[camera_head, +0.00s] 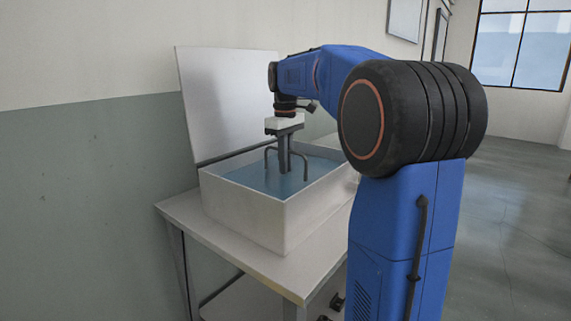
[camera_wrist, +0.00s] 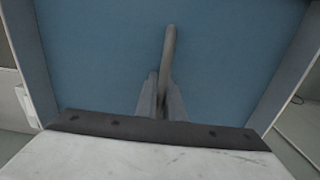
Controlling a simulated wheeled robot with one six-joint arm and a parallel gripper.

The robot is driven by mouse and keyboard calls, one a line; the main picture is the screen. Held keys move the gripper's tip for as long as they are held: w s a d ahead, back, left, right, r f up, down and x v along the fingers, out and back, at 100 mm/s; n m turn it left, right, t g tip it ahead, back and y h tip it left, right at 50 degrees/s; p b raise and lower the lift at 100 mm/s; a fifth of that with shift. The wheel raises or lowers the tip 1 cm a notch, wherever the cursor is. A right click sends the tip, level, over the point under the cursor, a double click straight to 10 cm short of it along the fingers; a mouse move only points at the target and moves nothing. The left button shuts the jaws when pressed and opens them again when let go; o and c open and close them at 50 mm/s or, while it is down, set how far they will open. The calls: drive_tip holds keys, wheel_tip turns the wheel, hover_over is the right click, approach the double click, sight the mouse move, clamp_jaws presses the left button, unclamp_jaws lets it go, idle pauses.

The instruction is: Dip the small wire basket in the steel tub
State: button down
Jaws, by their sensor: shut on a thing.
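The steel tub (camera_head: 238,216) is a pale rectangular basin on a bench, filled with blue liquid (camera_head: 248,176). My gripper (camera_head: 286,168) points straight down over the middle of the tub, with its fingers low near the liquid. It is shut on the bar of the small wire basket's grey arched handle (camera_head: 306,163). The handle's bent legs go down into the liquid. The basket's body is hidden, apparently below the opaque surface. In the wrist view the handle bar (camera_wrist: 169,50) runs between my gripper's fingers (camera_wrist: 161,92), with blue liquid all round.
The tub's raised lid (camera_head: 215,100) stands upright at the back, close to the wall. The bench top (camera_head: 270,272) is bare in front of the tub. Tub walls (camera_wrist: 42,75) rise on both sides of the wrist view, clear of my fingers.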

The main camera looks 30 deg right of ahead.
wheel_tip(320, 180, up, 16)
drive_tip(key=shift+r, duration=0.25)
idle(2.8)
idle(2.5)
